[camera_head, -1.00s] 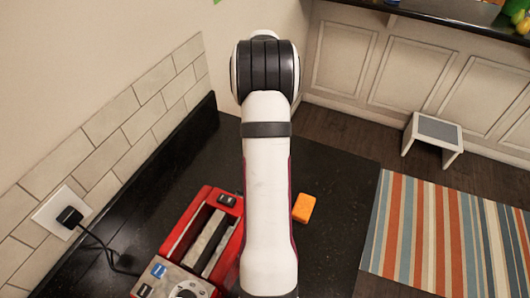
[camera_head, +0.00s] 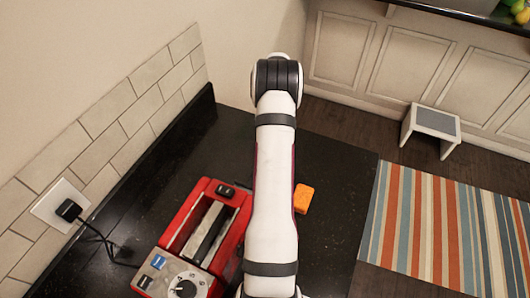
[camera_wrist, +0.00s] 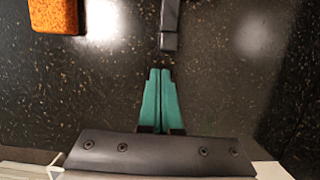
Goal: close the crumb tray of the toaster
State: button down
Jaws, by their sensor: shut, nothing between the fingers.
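The red toaster (camera_head: 181,220) stands on the dark counter in the head view, left of my arm. Its slots and a control panel with a knob (camera_head: 186,287) face up. The crumb tray cannot be made out in the head view; my arm covers part of the toaster's right side. In the wrist view my gripper (camera_wrist: 159,72) has its teal fingers together and empty, above the speckled counter. A dark grey bar (camera_wrist: 169,28) lies just beyond the fingertips, apart from them in the picture. I cannot tell whether it is part of the tray.
An orange sponge (camera_head: 303,198) lies on the counter right of my arm; it also shows in the wrist view (camera_wrist: 54,14). A plug (camera_head: 68,210) with a black cord is in the wall outlet at left. The counter between sponge and fingers is clear.

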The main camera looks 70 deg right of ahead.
jog(key=shift+a, duration=0.75)
jog(key=a, duration=0.8)
jog(key=shift+a, duration=0.3)
